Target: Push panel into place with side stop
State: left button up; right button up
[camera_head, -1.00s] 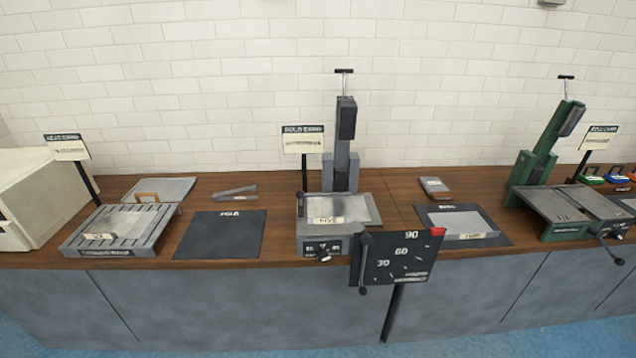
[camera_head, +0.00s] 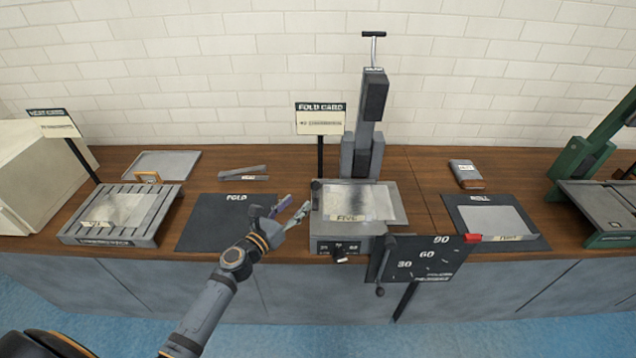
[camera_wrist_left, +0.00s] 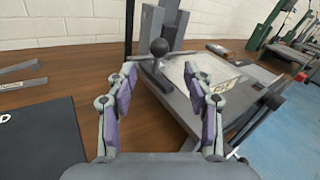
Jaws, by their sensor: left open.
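A pale grey panel (camera_head: 372,198) with a "FIVE" label lies flat on the bed of the grey folding machine (camera_head: 324,231); it also shows in the left wrist view (camera_wrist_left: 205,84). A dark ball-headed knob (camera_head: 317,186) stands at the bed's left edge; in the left wrist view the knob (camera_wrist_left: 159,47) is between and beyond the fingers. I cannot tell for sure that it belongs to the side stop. My left gripper (camera_head: 295,206) is open and empty, just left of the machine, pointing toward it. In the left wrist view the gripper (camera_wrist_left: 160,80) has its fingers wide apart. My right gripper is out of view.
A dark "FOLD" mat (camera_head: 215,232) lies left of the machine. A dark angle board (camera_head: 425,262) with a red tab hangs at its front right. A tall column (camera_head: 366,120) rises behind the bed. A "ROLL" mat (camera_head: 455,222) with a sheet lies right.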

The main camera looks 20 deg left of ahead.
aim_at(312, 188)
pick_arm(q)
jog(key=p+x, duration=0.1)
jog(key=x, duration=0.9)
jog(key=shift+w+f, duration=0.2)
jog(key=shift+w, duration=0.15)
grip_shut()
